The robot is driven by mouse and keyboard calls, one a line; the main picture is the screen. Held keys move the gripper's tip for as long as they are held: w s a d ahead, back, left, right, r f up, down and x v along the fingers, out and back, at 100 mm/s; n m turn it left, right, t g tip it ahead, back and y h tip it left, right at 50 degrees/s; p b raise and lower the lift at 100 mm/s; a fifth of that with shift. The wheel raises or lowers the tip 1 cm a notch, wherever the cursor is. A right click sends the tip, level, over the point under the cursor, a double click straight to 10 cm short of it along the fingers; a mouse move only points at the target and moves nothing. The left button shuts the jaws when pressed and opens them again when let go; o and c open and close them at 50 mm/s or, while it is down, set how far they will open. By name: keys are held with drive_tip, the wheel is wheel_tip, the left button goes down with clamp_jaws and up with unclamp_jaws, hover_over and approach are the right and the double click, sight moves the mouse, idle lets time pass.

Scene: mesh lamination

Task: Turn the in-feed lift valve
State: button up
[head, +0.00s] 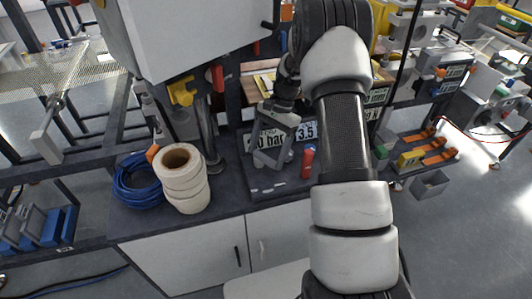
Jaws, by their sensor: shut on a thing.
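My gripper (270,163) is at the end of my arm, which reaches over the dark bench to a low black valve panel (262,186). Its grey fingers point down in front of a white pressure label ending in "bar" (263,138). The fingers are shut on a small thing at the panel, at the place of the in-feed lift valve. The fingers hide most of that valve, so its handle angle cannot be told. A red-handled valve (307,162) stands upright just right of the gripper, apart from it, below a "3.5" label (307,131).
A large white housing (190,38) overhangs the upper left. Orange-handled parts (430,150) lie at the right. The bench front left of my arm is clear.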

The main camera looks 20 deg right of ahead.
drive_tip(key=shift+w+n, duration=0.15)
drive_tip(key=shift+n, duration=0.45)
drive_tip(key=o, duration=1.5)
drive_tip(key=shift+d, duration=0.1)
drive_tip(key=v, duration=1.7)
drive_tip(key=shift+w+a+r, duration=0.25)
drive_tip(key=shift+w+r, duration=0.05)
